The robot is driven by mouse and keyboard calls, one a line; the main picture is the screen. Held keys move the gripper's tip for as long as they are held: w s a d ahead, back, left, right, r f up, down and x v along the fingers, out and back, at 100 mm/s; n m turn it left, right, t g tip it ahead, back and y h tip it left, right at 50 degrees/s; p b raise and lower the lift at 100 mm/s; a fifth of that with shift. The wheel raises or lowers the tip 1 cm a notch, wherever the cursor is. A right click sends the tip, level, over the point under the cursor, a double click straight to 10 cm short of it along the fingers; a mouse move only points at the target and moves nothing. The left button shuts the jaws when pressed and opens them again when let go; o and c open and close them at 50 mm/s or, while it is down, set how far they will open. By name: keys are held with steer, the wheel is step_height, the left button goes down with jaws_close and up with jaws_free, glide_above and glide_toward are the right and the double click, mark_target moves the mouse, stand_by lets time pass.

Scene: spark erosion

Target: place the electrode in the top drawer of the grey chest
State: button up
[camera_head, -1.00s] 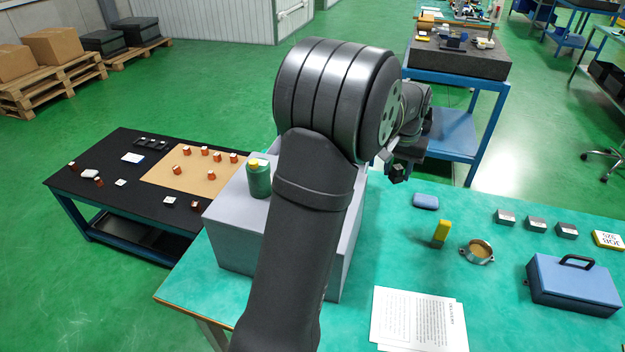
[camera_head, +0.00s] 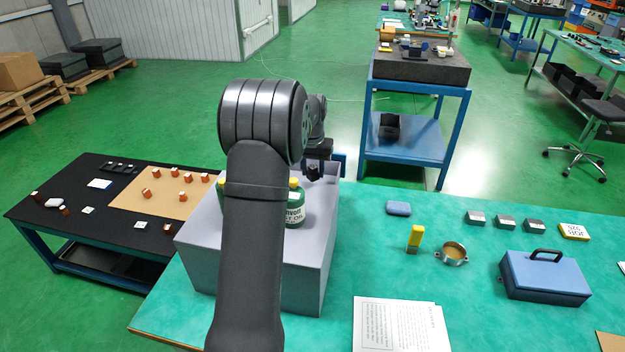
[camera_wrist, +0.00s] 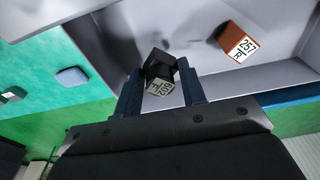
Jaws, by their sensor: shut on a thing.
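My gripper (camera_head: 314,172) is at the far right end of the grey chest (camera_head: 312,268). In the wrist view my gripper (camera_wrist: 160,78) is shut on a dark electrode (camera_wrist: 161,62) with a pale label face, hard to read. Below it in that view is a grey open compartment (camera_wrist: 190,32), seemingly the chest's open drawer. A copper-coloured electrode labelled 257 R (camera_wrist: 237,41) lies in it, to the right of the held one. The held electrode looks to be above or at the compartment's edge; its height is unclear. My arm hides part of the chest.
Green bottles (camera_head: 295,208) stand on the chest. On the green bench are a blue pad (camera_head: 398,208), a yellow-topped piece (camera_head: 415,238), a metal ring (camera_head: 452,254), a blue case (camera_head: 545,276) and papers (camera_head: 400,325). A black table (camera_head: 75,205) with small electrodes stands at left.

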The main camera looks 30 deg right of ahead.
mark_target(313, 178)
steer(key=shift+f, duration=2)
steer(key=shift+f, duration=0.1)
steer(key=o, duration=1)
steer(key=r, duration=0.8)
steer(key=s+a+r, duration=0.1)
steer(key=r, duration=0.3)
steer(key=shift+r, duration=0.1)
steer(key=f, duration=0.8)
steer(key=w+d+f, duration=0.1)
steer(key=f, duration=0.3)
steer(key=shift+r, duration=1.75)
